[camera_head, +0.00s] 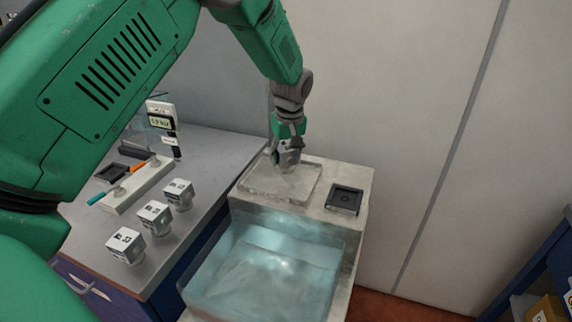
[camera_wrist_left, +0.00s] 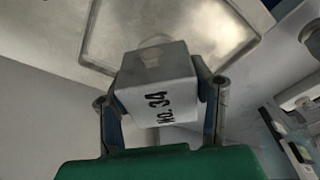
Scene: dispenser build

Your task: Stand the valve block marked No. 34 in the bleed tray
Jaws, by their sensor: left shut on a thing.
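The valve block marked No. 34 (camera_wrist_left: 158,92) is a white-grey cube with a paler round part on its far end. My left gripper (camera_head: 287,162) is shut on it, with one finger on each side in the left wrist view (camera_wrist_left: 160,108). The bleed tray (camera_head: 303,199) is a shallow, pale square tray on the ledge behind the water basin; its rim also shows in the left wrist view (camera_wrist_left: 92,32). The block is over the tray's back part. I cannot tell whether it touches the tray floor. My right gripper is not in view.
Three similar marked blocks (camera_head: 154,216) stand on the grey bench at left, beside a pale rack (camera_head: 137,190) and a digital gauge (camera_head: 160,122). A water basin (camera_head: 265,270) lies in front of the tray. A black square fixture (camera_head: 344,199) sits right of the tray.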

